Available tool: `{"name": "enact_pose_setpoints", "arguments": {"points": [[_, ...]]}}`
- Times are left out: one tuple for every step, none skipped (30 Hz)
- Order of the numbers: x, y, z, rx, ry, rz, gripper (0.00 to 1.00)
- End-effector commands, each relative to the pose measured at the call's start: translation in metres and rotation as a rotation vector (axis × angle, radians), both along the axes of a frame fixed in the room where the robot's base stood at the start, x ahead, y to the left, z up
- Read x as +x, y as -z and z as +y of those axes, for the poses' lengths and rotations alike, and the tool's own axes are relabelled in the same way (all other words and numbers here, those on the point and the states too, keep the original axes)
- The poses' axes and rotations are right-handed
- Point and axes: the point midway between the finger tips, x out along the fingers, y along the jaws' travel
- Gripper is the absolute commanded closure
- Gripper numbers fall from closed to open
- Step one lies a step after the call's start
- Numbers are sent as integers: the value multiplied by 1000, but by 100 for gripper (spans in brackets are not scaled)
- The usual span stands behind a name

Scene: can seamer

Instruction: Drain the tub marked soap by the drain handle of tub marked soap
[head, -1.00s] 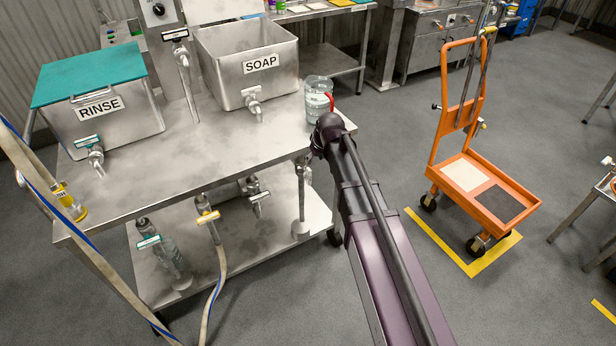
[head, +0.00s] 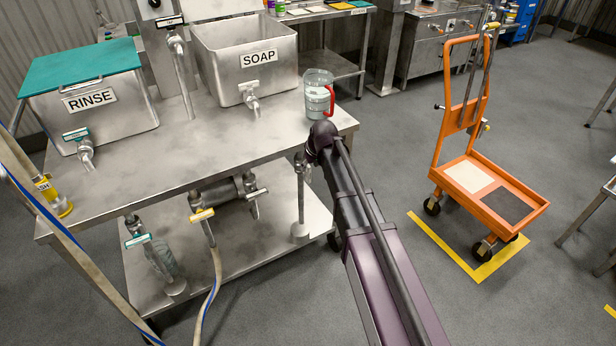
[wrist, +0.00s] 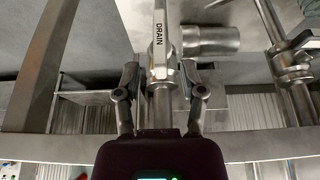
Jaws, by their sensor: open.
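The open steel tub marked SOAP (head: 250,58) stands on the steel table, with a white-handled tap (head: 252,104) on its front. In the wrist view my gripper (wrist: 160,82) is open. Its two fingers stand on either side of the stem of a white handle marked DRAIN (wrist: 159,35), with gaps to both sides. The wrist view does not show which tub this handle serves. In the head view my gripper is largely hidden by my arm near the table's front edge.
The RINSE tub (head: 95,118) with a teal lid stands at left. A clear jug with a red handle (head: 318,93) is near the table's right corner. A yellow-handled valve (head: 203,215) and hose hang below. An orange cart (head: 490,190) stands at right; the floor between is clear.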

Motion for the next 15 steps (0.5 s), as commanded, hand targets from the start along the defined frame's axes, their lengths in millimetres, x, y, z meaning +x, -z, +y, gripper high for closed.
{"name": "enact_pose_setpoints", "arguments": {"points": [[2,8,1,0,0,0,48],[3,10,2,0,0,0,48],[4,13,3,0,0,0,48],[5,15,3,0,0,0,48],[5,18,4,0,0,0,48],[6,21,4,0,0,0,48],[7,23,5,0,0,0,48],[8,25,5,0,0,0,48],[9,28,6,0,0,0,48],[10,30,6,0,0,0,48],[10,31,7,0,0,0,48],[11,34,8,0,0,0,48],[12,35,8,0,0,0,48],[12,37,8,0,0,0,48],[13,38,9,0,0,0,48]]}}
